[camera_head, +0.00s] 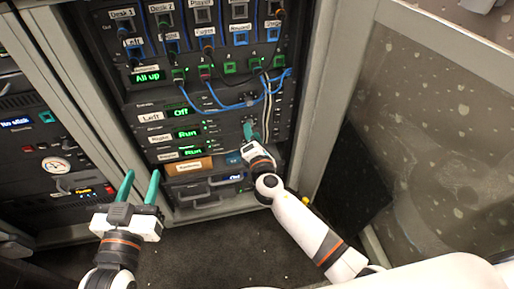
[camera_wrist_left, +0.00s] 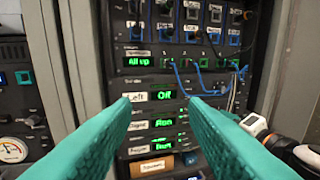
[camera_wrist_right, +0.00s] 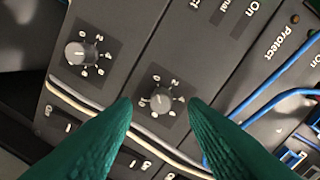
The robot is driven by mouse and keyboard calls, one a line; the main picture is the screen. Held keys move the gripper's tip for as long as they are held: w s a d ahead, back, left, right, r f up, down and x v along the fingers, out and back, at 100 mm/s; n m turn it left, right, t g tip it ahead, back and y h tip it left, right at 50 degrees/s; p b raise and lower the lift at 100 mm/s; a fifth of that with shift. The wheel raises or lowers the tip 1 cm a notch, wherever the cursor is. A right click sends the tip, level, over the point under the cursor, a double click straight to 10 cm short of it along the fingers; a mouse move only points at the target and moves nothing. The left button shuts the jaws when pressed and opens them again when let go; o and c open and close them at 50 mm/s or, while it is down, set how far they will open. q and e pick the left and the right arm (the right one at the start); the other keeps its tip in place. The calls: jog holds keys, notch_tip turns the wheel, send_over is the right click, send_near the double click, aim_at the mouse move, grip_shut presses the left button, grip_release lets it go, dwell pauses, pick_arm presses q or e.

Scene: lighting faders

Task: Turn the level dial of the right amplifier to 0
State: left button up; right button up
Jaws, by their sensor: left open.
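The right amplifier (camera_head: 160,139) is the rack row labelled Right, with a green display (camera_head: 186,134) reading Run. My right gripper (camera_head: 249,131) is at the right end of the amplifier rows. In the right wrist view its fingers (camera_wrist_right: 160,103) are open, with a grey level dial (camera_wrist_right: 160,101) between the tips and a gap on each side. This dial appears to be in the right amplifier's row, but no name label shows there. Its exact pointer setting is too small to read. My left gripper (camera_head: 139,190) is open and empty, in front of the rack's lower left.
Another dial (camera_wrist_right: 76,53) is on the neighbouring row. Blue cables (camera_head: 235,104) hang above, and pale cables (camera_wrist_right: 92,108) run close to the dials. The left amplifier display (camera_head: 180,112) reads Off. A glass door (camera_head: 430,130) stands at right.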

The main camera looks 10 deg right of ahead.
pick_arm(q)
jog(key=f+g, duration=0.1)
jog(key=s+f+g, duration=0.1)
jog(key=f, duration=0.1)
jog(key=a+f+g+y+p, duration=0.1)
jog(key=shift+s+a+f+g, duration=0.1)
jog(key=shift+s+f+g, duration=0.15)
jog(key=shift+f+g, duration=0.05)
pick_arm(e)
jog(key=s, duration=1)
jog(key=shift+s+r, duration=0.15)
jog(key=shift+r, duration=0.15)
